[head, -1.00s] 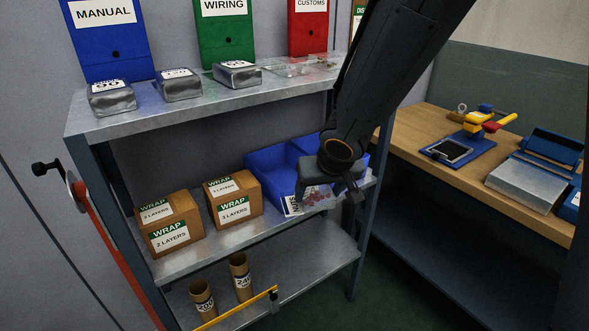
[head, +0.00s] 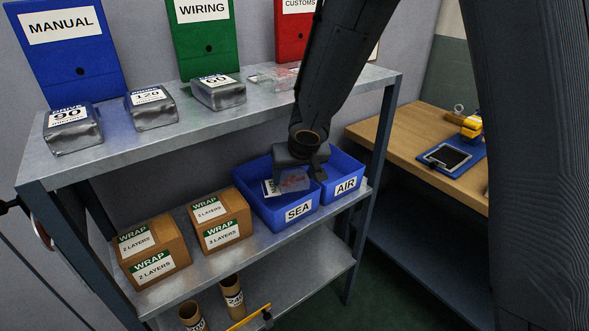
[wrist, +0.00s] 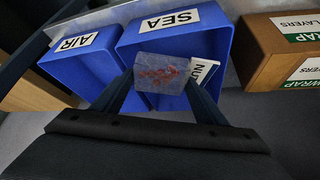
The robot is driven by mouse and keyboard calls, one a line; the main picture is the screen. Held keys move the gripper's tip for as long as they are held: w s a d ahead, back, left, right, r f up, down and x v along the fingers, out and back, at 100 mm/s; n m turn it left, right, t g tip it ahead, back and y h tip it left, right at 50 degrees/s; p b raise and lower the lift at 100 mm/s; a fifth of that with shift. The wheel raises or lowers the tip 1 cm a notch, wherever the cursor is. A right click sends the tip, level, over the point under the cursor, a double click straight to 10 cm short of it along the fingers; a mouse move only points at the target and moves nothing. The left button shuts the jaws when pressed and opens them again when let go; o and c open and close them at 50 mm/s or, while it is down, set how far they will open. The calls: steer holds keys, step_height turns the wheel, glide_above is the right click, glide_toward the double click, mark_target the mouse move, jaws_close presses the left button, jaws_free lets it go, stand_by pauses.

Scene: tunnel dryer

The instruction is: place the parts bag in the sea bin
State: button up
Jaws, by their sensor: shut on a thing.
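In the wrist view the bag (wrist: 160,75) hangs between my fingers (wrist: 165,95), in front of the SEA bin (wrist: 185,42). A white label (wrist: 205,75) with dark letters shows beside it. I cannot tell whether the bag touches the bin's floor.
The blue AIR bin (head: 345,186) stands right of the SEA bin on the middle shelf. Two WRAP boxes (head: 152,250) stand to the left. A wooden bench (head: 405,150) is at the right.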

steer(key=shift+s, duration=0.2)
steer(key=shift+f+b, duration=0.6)
steer(key=shift+b, duration=0.25)
steer(key=o, duration=1.3)
steer(key=shift+c, duration=0.2)
steer(key=shift+r, duration=0.1)
